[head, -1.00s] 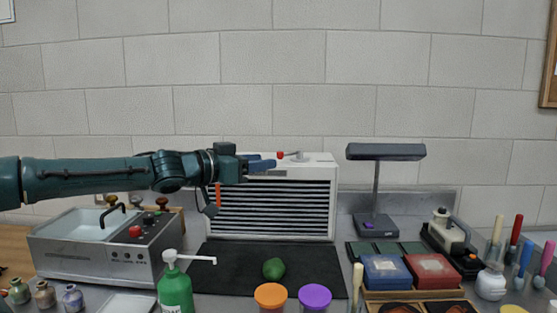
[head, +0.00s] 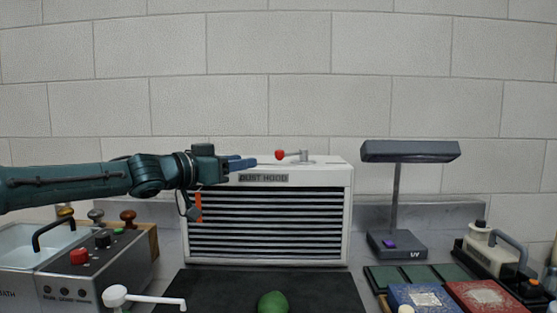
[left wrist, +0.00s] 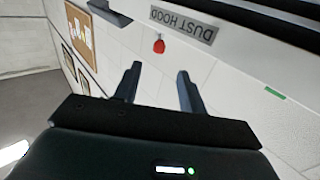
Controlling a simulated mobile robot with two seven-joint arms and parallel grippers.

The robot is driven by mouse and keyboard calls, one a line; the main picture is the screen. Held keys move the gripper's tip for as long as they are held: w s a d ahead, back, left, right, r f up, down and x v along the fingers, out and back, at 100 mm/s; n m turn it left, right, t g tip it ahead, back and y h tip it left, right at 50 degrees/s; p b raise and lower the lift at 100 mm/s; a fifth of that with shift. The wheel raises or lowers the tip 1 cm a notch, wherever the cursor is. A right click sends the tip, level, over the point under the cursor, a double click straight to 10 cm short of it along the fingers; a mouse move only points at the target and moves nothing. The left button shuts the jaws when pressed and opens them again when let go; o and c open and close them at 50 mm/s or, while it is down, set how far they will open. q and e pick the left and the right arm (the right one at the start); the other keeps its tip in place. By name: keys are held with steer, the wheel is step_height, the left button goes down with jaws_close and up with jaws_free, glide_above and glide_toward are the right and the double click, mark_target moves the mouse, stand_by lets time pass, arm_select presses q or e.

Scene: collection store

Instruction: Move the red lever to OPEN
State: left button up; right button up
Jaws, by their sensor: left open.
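The red lever (head: 280,154) is a red knob on a short grey arm, on top of the white dust hood (head: 343,176). Its arm points left from a round pivot near the hood's right end. My left gripper (head: 247,163) is open and empty at the hood's top front edge, left of the knob and apart from it. In the left wrist view the red knob (left wrist: 159,46) shows beyond the two open fingertips (left wrist: 158,69), between their lines, near the DUST HOOD label. No OPEN marking is readable. My right gripper is out of view.
A UV lamp (head: 397,205) stands right of the hood. A metal bath unit (head: 110,262) stands at the left. A green lump (head: 273,302) lies on the black mat (head: 225,285) before the hood. A white pump nozzle (head: 130,298) rises at front left. The wall stands close behind.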

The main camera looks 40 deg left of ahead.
mark_target(277, 154)
arm_select(q)
steer(key=w+p, duration=0.1)
steer(key=w, duration=0.1)
steer(key=w+p, duration=0.1)
steer(key=w, duration=0.1)
steer(key=w+p, duration=0.1)
steer(key=w, duration=0.1)
steer(key=shift+w+d+r, duration=0.25)
steer(key=shift+d, duration=0.15)
steer(key=w+p, duration=0.1)
steer(key=p, duration=0.2)
steer(key=shift+w+r, duration=0.15)
steer(key=shift+w, duration=0.2)
steer(key=w+p, duration=0.1)
steer(key=p, duration=0.3)
steer(key=shift+w, duration=0.35)
steer(key=shift+w+a+p, duration=0.15)
steer(key=shift+w+p, duration=0.25)
steer(key=shift+p, duration=0.4)
steer(key=shift+w+p, duration=0.55)
steer(key=shift+p, duration=0.05)
steer(key=shift+w+d+f, duration=0.3)
steer(key=shift+f, duration=0.05)
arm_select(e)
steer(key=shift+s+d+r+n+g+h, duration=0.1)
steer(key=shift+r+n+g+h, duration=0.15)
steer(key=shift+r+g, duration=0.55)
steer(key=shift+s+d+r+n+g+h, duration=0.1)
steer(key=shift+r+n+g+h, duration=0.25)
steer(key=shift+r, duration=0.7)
